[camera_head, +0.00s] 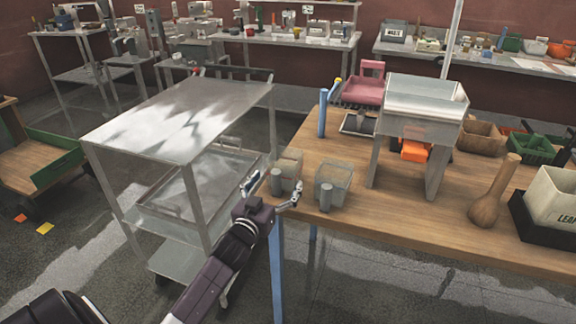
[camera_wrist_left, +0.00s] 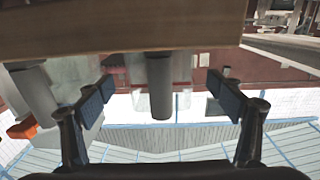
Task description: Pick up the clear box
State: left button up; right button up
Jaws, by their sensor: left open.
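Two small clear boxes stand at the table's front left corner, each with a grey cylinder on its near side. The left clear box (camera_head: 291,163) is partly hidden by its cylinder (camera_head: 276,183). The other clear box (camera_head: 337,177) is just right of it, with its own cylinder (camera_head: 325,198). My left gripper (camera_head: 273,189) is open and empty at the table edge, in front of the left box. In the upside-down left wrist view, the left box (camera_wrist_left: 182,101) and its cylinder (camera_wrist_left: 160,88) appear between the spread fingers (camera_wrist_left: 166,98). My right gripper is out of view.
The wooden table (camera_head: 415,222) holds a metal filler stand (camera_head: 425,95), a wooden pestle (camera_head: 490,195) and a white bin (camera_head: 555,195). A metal cart (camera_head: 185,120) stands close on the left of my gripper. A blue post (camera_head: 322,115) rises behind the boxes.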

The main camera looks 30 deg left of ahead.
aim_at(282, 173)
pick_arm(q)
jog(key=shift+w+a, duration=0.1)
jog(key=shift+w, duration=0.5)
jog(key=shift+w+a, duration=0.1)
jog(key=shift+w, duration=0.3)
jog(key=shift+w+r, duration=0.15)
jog(key=shift+w, duration=0.1)
jog(key=shift+w+a+r+p, duration=0.2)
jog(key=shift+w+p, duration=0.25)
jog(key=shift+w, duration=0.15)
jog(key=x, duration=0.3)
jog(key=shift+w+f, duration=0.15)
jog(key=shift+w, duration=0.3)
jog(key=c, duration=1.4)
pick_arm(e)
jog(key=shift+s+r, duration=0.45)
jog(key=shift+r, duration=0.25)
pick_arm(q)
jog(key=shift+a, duration=0.1)
